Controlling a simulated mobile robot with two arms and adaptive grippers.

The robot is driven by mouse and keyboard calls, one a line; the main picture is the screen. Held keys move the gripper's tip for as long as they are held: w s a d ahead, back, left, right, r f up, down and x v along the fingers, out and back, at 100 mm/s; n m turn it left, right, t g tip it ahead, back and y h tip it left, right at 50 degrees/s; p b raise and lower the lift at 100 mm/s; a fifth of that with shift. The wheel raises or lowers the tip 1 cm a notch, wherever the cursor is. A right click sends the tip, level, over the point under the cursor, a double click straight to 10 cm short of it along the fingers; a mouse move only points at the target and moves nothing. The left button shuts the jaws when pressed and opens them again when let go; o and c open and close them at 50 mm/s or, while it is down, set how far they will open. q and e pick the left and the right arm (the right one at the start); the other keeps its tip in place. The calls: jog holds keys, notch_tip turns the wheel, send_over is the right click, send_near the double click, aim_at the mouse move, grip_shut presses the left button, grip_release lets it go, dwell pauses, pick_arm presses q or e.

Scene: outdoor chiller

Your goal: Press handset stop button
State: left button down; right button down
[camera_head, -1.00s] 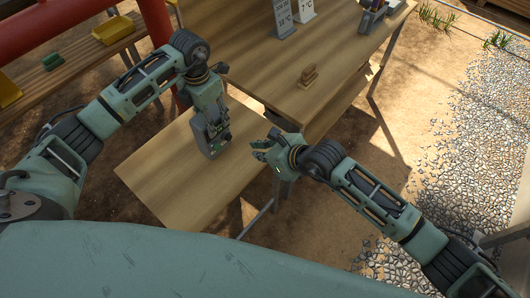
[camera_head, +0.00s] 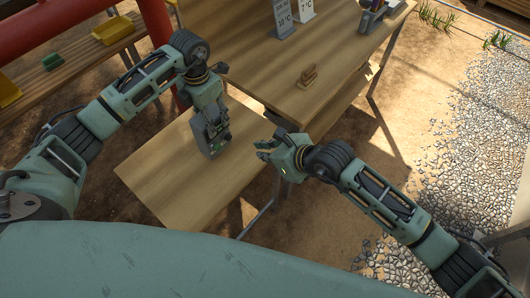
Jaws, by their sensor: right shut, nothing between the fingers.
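A grey handset (camera_head: 213,143) with small dark and green details on its face is at the end of my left arm, over the lower wooden table. My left gripper (camera_head: 210,122) appears shut on it; its fingers are mostly hidden. The stop button is too small to tell apart. My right gripper (camera_head: 263,148) is shut and empty, to the right of the handset. Its fingertips point left toward the handset, with a clear gap between them.
The lower wooden table (camera_head: 165,185) is bare below the handset. The higher wooden table (camera_head: 265,80) behind carries a small wooden block (camera_head: 308,75), two signs (camera_head: 284,20) and a pen holder (camera_head: 372,18). A bench (camera_head: 65,70) with yellow trays (camera_head: 112,30) stands at the left.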

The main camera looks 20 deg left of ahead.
pick_arm(q)
jog(key=shift+s+d+f, duration=0.1)
jog(key=shift+s+f, duration=0.05)
jog(key=shift+f, duration=0.1)
jog(key=c, duration=1)
grip_release()
jog(key=o, duration=0.4)
jog(key=shift+w, duration=0.3)
jog(key=shift+s+r, duration=0.1)
jog(key=shift+r, duration=0.1)
notch_tip(320, 180, up, 12)
jog(key=shift+f, duration=0.1)
